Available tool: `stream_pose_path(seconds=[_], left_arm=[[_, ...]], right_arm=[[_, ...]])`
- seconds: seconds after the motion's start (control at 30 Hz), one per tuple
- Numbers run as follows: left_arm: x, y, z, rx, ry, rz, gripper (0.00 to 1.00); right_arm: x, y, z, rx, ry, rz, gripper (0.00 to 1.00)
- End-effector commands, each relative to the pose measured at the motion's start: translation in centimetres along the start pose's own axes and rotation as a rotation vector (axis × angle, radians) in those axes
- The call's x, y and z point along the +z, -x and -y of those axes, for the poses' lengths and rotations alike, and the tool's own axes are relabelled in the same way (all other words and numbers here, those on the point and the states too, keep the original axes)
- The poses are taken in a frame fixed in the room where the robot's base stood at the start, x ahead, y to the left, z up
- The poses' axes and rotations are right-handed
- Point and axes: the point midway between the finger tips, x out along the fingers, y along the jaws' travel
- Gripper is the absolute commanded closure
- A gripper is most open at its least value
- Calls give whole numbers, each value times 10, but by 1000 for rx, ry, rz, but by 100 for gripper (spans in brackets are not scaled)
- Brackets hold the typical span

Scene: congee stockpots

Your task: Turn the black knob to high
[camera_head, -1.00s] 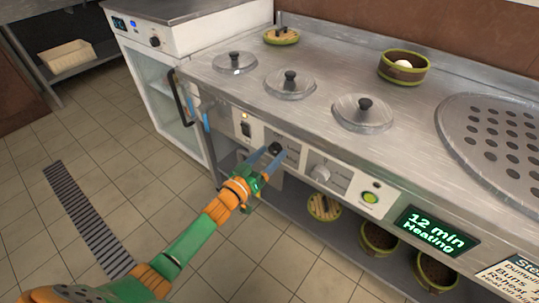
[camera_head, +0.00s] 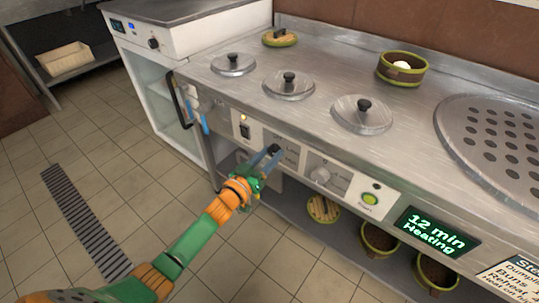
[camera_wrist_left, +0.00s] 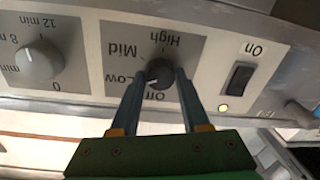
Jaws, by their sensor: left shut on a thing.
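The black knob (camera_wrist_left: 160,72) is on a light panel on the stove front, marked Low, Mid and High in the left wrist view, which shows the panel upside down. In the head view the black knob (camera_head: 274,149) shows between my fingertips. My left gripper (camera_head: 270,156) is shut on the black knob, with one finger on each side of it, as the left wrist view (camera_wrist_left: 160,78) also shows. The exact mark the knob points to is hard to read. My right gripper is not in view.
A grey timer knob (camera_head: 320,175) is to the right of the black knob. A black switch (camera_wrist_left: 238,78) marked On has a lit lamp beside it. A green button (camera_head: 370,199) and a display reading "12 min Heating" (camera_head: 437,231) are further right. Lidded pots (camera_head: 289,84) are set in the steel top.

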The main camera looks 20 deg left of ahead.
Motion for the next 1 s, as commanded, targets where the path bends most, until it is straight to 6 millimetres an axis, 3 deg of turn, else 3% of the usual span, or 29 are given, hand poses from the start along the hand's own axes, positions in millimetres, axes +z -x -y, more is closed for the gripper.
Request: stream_pose_path(seconds=[1.0], left_arm=[[2,0,0,17,-920,-54,100]], right_arm=[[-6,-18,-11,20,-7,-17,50]])
